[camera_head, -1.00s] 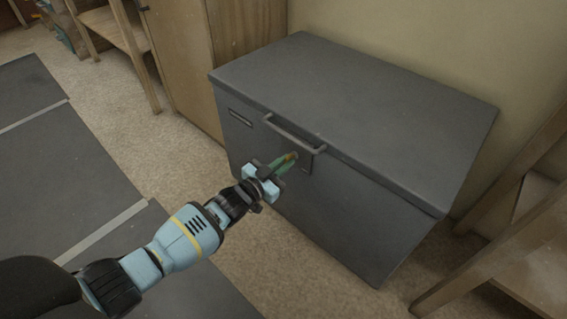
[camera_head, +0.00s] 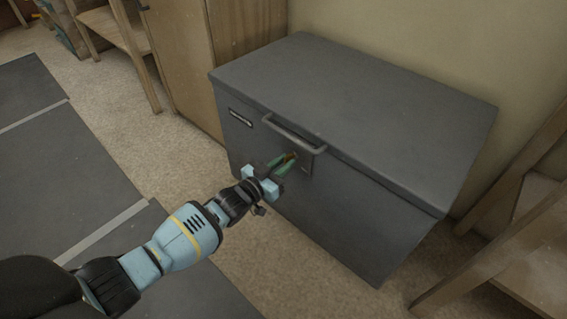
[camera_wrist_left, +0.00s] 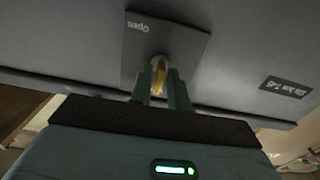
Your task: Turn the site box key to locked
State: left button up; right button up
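The site box (camera_head: 340,215) is a large dark grey chest with its lid down. A lock plate (camera_head: 318,160) is on its front, below the lid handle. In the left wrist view the plate (camera_wrist_left: 188,50) carries the word "Open", seen turned. The brass-yellow key (camera_wrist_left: 159,78) stands out from the plate. My left gripper (camera_head: 285,163) is at the plate, its green fingers on either side of the key. In the left wrist view the gripper (camera_wrist_left: 161,84) is shut on the key, whose head is largely hidden between the fingers. My right gripper is not in view.
A bar handle (camera_head: 293,134) sits on the box front just above my left gripper. A wooden cabinet (camera_head: 185,60) stands left of the box, and a wooden rack (camera_head: 510,235) stands to the right. The floor (camera_head: 150,165) before the box is clear.

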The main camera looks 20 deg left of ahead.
pick_arm(q)
jog(key=shift+o, duration=1.1)
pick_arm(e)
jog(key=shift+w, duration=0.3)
pick_arm(q)
jog(key=shift+s, duration=0.1)
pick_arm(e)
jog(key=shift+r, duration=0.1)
